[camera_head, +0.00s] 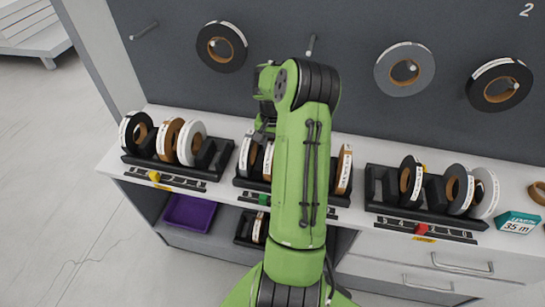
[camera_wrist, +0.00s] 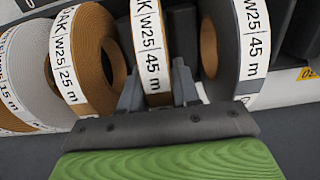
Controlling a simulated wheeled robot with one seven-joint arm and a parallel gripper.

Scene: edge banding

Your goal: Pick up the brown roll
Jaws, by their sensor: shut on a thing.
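The brown roll (camera_wrist: 150,48), with a white label reading W25 45 m, stands upright between my fingers in the wrist view. My gripper (camera_wrist: 157,88) is shut on its rim, one finger on each side. Another brown roll (camera_wrist: 98,50), labelled W25 25 m, stands just left of it. In the head view my green arm reaches down over the middle rack and hides much of it, including the grip. I cannot tell whether the held roll is clear of the rack.
A grey roll (camera_wrist: 242,45) stands close on the right in the wrist view. In the head view, a left rack (camera_head: 170,172) and a right rack (camera_head: 425,222) hold more rolls. Several rolls hang on the wall panel. A purple bin (camera_head: 188,213) sits below the shelf.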

